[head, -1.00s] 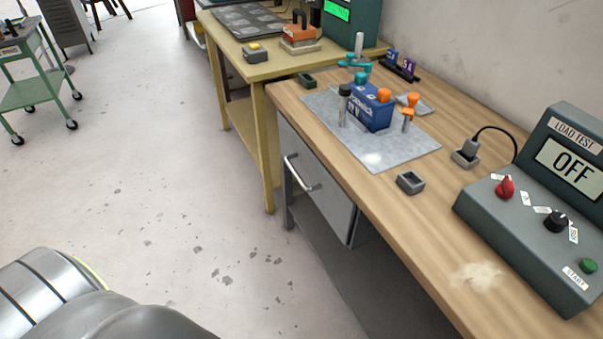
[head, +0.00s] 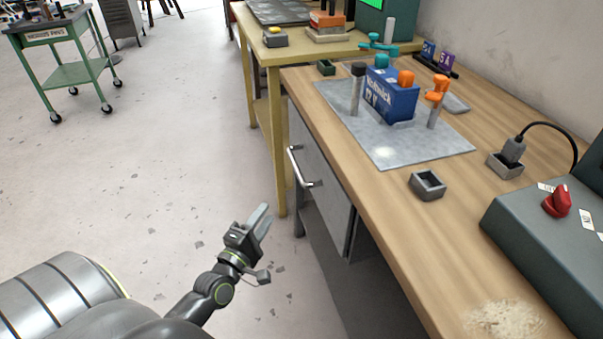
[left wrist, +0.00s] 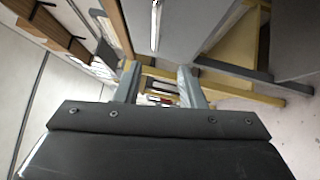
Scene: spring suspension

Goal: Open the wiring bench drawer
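The wiring bench (head: 385,215) has a wooden top and a grey drawer (head: 325,195) under its left side. The drawer looks closed. Its silver bar handle (head: 299,168) is on the drawer front, and the handle also shows near the top of the left wrist view (left wrist: 155,25). My left gripper (head: 262,212) is in front of the drawer, below and left of the handle, apart from it. In the left wrist view its two fingers (left wrist: 158,75) stand apart with nothing between them. My right gripper is not in view.
On the bench lie a grey mat (head: 395,150) with a blue battery box (head: 390,95), a small grey tray (head: 427,185) and a dark test console (head: 550,245). A yellow bench (head: 275,120) adjoins it. A green cart (head: 70,70) stands far left. Floor before the drawer is clear.

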